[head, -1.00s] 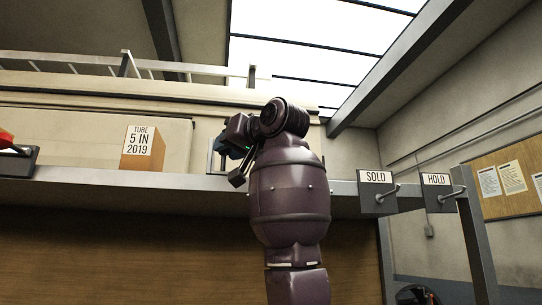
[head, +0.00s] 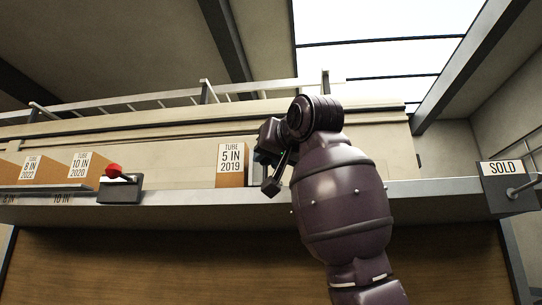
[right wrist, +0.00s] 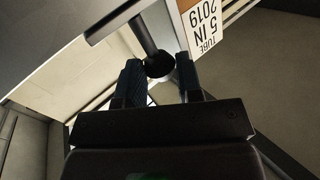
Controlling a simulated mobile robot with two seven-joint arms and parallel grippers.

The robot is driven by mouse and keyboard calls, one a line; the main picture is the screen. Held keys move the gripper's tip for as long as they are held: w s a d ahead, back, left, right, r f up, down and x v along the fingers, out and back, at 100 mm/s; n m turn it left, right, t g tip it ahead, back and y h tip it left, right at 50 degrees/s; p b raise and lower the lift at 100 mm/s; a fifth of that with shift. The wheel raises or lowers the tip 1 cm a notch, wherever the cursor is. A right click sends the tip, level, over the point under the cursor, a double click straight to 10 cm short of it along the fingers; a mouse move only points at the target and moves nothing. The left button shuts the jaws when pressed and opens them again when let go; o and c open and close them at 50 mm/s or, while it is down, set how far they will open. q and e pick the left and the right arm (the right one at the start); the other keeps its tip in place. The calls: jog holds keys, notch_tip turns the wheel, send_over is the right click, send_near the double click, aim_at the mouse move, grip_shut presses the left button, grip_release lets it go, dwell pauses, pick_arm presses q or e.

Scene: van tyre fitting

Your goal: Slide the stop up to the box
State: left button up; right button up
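The box labelled "TUBE 5 IN 2019" (head: 231,166) stands upright on the high shelf. The stop (head: 255,172), a light metal piece, is just right of the box and mostly hidden behind my right gripper (head: 268,172). In the right wrist view the stop shows as a grey bar and rod ending in a dark round knob (right wrist: 158,66). The box's label (right wrist: 205,25) is close on the right there. Whether stop and box touch, I cannot tell. My left gripper is out of view.
A dark block with a red knob (head: 116,172) sits at the shelf edge (head: 180,208) left of the box. Boxes labelled "10 IN 2020" (head: 95,170) and "8 IN 2022" (head: 44,169) stand farther left. A "SOLD" sign with a hook (head: 503,189) is at right.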

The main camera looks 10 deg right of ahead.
jog(key=o, duration=0.4)
jog(key=shift+s+r, duration=0.1)
jog(key=shift+o, duration=0.2)
jog(key=b+v, duration=0.2)
jog(key=v, duration=0.8)
jog(key=shift+s+d+b, duration=0.25)
jog(key=shift+s+b, duration=0.1)
